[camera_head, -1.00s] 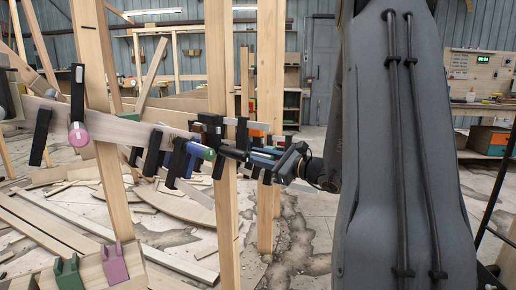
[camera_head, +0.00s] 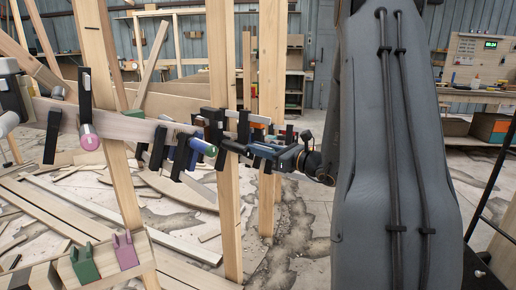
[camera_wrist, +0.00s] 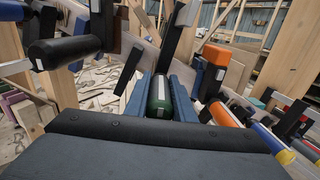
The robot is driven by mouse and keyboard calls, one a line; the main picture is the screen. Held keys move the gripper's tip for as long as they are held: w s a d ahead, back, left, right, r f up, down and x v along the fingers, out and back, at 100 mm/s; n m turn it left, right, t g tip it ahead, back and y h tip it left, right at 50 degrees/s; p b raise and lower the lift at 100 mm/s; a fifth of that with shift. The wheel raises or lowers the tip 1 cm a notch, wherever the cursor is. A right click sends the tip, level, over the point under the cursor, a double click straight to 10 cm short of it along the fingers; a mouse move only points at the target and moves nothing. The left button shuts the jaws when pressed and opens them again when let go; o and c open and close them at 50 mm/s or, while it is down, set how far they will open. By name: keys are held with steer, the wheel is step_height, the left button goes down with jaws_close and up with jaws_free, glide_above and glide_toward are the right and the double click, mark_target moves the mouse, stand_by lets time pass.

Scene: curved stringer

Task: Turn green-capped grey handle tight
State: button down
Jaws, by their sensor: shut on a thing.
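In the wrist view, the blue fingers of my gripper (camera_wrist: 160,98) stand on both sides of a handle with a dark green cap (camera_wrist: 160,90) that has a pale stripe. The gripper is shut on it, and the handle's grey body is mostly hidden. In the head view, my gripper (camera_head: 262,153) is at the clamps by the middle upright post, and the held handle cannot be made out there.
A pink-capped handle (camera_head: 88,138) hangs farther left. In the wrist view, a black cylinder (camera_wrist: 65,51) is on the left and an orange-ended handle (camera_wrist: 222,115) on the right. An upright post (camera_head: 226,200) stands close to my gripper. Planks lie on the floor.

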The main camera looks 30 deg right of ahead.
steer(key=c, duration=1.5)
jaws_free()
steer(key=shift+d, duration=0.1)
steer(key=v, duration=0.7)
steer(key=shift+s, duration=0.4)
steer(key=shift+p+v, duration=1.8)
steer(key=shift+v, duration=2.8)
